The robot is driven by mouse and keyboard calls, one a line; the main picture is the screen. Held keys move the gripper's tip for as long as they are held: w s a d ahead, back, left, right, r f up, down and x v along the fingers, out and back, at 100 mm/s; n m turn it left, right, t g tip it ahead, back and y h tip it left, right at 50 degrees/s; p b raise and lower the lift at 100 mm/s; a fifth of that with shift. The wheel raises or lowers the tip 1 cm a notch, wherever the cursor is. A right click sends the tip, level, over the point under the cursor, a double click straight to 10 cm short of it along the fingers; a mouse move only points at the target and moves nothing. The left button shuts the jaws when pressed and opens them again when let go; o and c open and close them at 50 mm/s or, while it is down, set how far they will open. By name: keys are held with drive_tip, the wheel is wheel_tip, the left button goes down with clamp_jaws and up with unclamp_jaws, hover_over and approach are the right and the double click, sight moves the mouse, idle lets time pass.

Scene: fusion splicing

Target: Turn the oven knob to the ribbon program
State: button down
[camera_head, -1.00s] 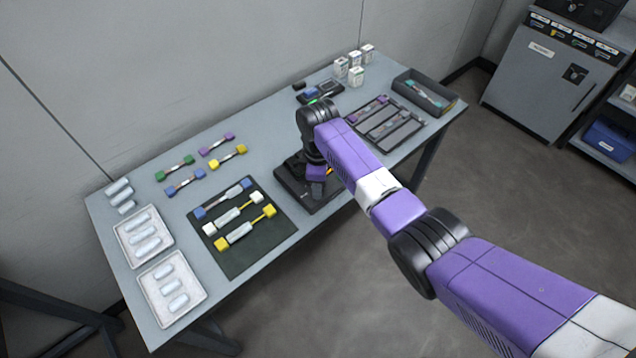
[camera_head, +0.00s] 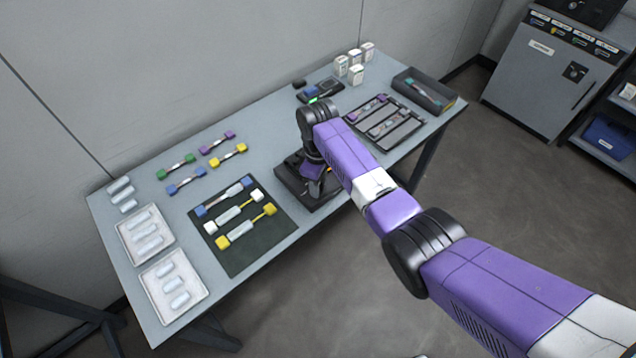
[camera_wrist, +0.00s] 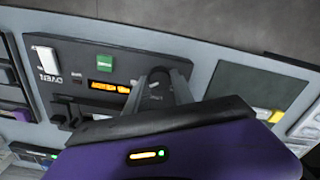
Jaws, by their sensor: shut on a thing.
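The oven is a low black unit (camera_head: 292,180) at the front middle edge of the table, partly hidden under my arm in the head view. In the wrist view its dark panel (camera_wrist: 62,60) shows an OVEN label, a green key (camera_wrist: 104,63) and a lit orange display (camera_wrist: 109,88) too small to read. The dark round knob (camera_wrist: 158,76) sits between my fingertips. My gripper (camera_wrist: 161,80) is shut on the knob, and the fingers hide part of it. Which program the knob points to cannot be made out.
A dark mat (camera_head: 245,262) with several coloured-end splice pieces lies left of the oven. A rack with slots (camera_head: 402,137) and a dark open bin (camera_head: 440,104) are at the right. White trays (camera_head: 150,310) stand at the far left. The table behind the oven has free room.

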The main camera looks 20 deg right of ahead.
drive_tip(key=c, duration=1.1)
unclamp_jaws()
drive_tip(key=shift+r, duration=0.1)
wheel_tip(320, 180, up, 8)
drive_tip(key=shift+f+b, duration=0.15)
drive_tip(key=shift+b, duration=0.2)
